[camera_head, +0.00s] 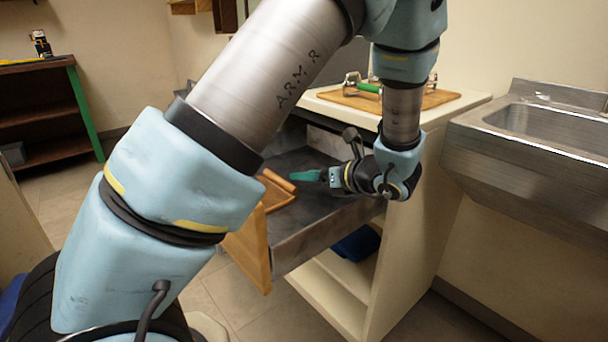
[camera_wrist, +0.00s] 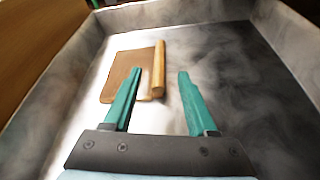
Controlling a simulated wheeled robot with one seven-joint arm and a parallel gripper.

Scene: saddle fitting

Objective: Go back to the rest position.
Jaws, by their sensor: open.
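My gripper (camera_wrist: 159,80) is open and empty, with two green fingers spread apart inside an open drawer. In the head view my gripper (camera_head: 310,176) reaches into the drawer from the right. The drawer (camera_head: 300,248) is grey inside with a wooden front. A brown flat piece with a round wooden bar along one edge (camera_wrist: 159,70) lies on the drawer floor, beyond and partly between the fingertips. It also shows in the head view near the drawer's front (camera_head: 278,182). I cannot tell whether the left finger touches it.
The drawer is in a cream cabinet (camera_head: 412,250) with a wooden board (camera_head: 425,98) and metal fixture on top. A steel sink (camera_head: 540,125) stands at the right. A dark shelf with a green post (camera_head: 86,115) stands at the far left. A blue object (camera_head: 356,243) sits below the drawer.

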